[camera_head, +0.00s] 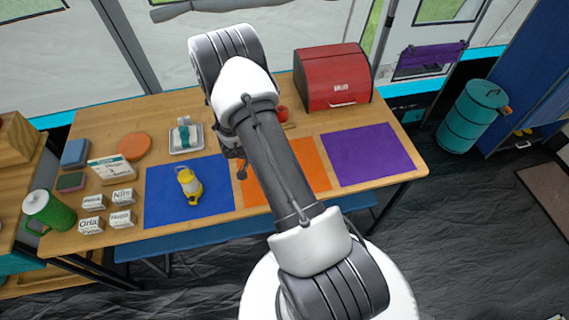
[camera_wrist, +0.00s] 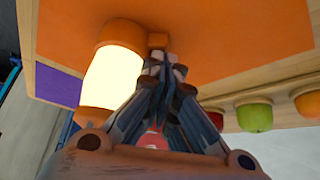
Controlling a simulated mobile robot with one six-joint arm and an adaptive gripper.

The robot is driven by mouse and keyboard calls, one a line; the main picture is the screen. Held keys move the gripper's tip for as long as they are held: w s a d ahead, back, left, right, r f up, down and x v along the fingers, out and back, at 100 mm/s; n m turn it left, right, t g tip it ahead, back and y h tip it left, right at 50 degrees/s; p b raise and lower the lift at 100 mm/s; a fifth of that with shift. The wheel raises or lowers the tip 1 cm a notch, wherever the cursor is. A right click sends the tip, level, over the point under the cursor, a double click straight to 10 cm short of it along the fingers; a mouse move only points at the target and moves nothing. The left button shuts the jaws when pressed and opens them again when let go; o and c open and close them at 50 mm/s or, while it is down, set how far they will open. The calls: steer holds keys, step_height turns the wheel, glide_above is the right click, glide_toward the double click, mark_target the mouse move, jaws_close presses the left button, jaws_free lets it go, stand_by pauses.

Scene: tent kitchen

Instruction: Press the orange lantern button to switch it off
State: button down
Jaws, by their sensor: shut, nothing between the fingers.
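In the wrist view, a lit lantern (camera_wrist: 112,78) with a glowing pale body and an orange end stands over the orange mat (camera_wrist: 215,25). A small orange block, which looks like its button (camera_wrist: 158,40), shows beside the orange end. My gripper (camera_wrist: 162,64) is shut and empty, its fingertips just below this button in the picture. I cannot tell whether they touch it. In the head view my arm hides this lantern and most of my gripper; part of the orange mat (camera_head: 312,165) shows.
The purple mat (camera_head: 370,155) is bare. A red bread box (camera_head: 333,78) is at the back. In the wrist view, a green fruit (camera_wrist: 255,117) and an orange one (camera_wrist: 309,105) sit right of my fingers.

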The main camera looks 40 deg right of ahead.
steer(key=shift+f, duration=0.15)
step_height(320, 180, up, 7)
steer(key=p, duration=0.8)
stand_by(0.4)
stand_by(0.4)
